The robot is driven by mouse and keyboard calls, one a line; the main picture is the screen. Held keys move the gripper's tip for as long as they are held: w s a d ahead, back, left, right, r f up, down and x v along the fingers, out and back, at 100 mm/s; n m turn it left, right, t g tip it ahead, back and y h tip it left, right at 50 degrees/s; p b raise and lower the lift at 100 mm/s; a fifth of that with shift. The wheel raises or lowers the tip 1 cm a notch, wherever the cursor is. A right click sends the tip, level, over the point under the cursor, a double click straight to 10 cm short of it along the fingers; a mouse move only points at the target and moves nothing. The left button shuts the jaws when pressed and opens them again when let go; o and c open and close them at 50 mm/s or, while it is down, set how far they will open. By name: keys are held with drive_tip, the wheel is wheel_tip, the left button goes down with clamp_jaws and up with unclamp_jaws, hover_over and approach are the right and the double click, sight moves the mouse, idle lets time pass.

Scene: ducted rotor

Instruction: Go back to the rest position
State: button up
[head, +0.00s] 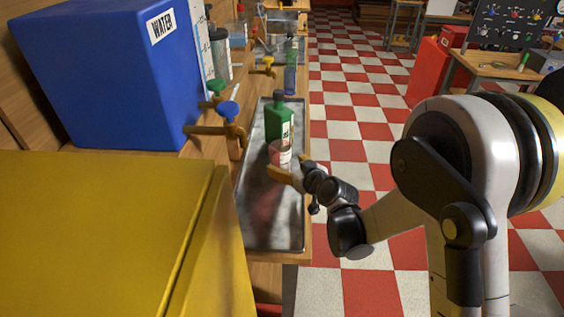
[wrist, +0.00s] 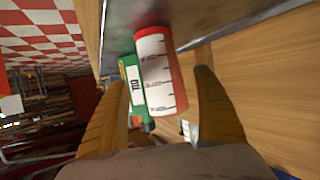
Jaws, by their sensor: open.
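My gripper (head: 288,166) is open over the metal tray on the wooden counter, with its yellow fingers spread. A red and white cup with measuring marks (head: 279,153) stands on the tray, right by the fingers. In the wrist view the cup (wrist: 158,70) shows between the two fingers (wrist: 160,80), with a gap on either side. I cannot tell whether the fingertips reach past it. My arm comes in from the right, bent low over the floor beside the counter.
A green bottle (head: 279,122) stands on the metal tray (head: 262,230) behind the cup. Taps with blue (head: 229,110) and green (head: 216,88) handles, a blue water tank (head: 95,75) and a yellow box (head: 95,235) line the left.

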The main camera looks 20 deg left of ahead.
drive_tip(key=s+d+r+m+h, duration=0.2)
drive_tip(key=s+d+r, duration=0.4)
drive_tip(key=d, duration=0.4)
drive_tip(key=s+d+r+m+h, duration=0.2)
drive_tip(key=s+d+r, duration=0.3)
drive_tip(key=d, duration=0.6)
drive_tip(key=s+d+m+g+h, duration=0.2)
drive_tip(key=s+d+m+h, duration=0.3)
drive_tip(key=s+d, duration=1.1)
drive_tip(key=shift+s+d+r+h, duration=0.3)
drive_tip(key=shift+d+r, duration=0.05)
drive_tip(key=shift+d, duration=0.1)
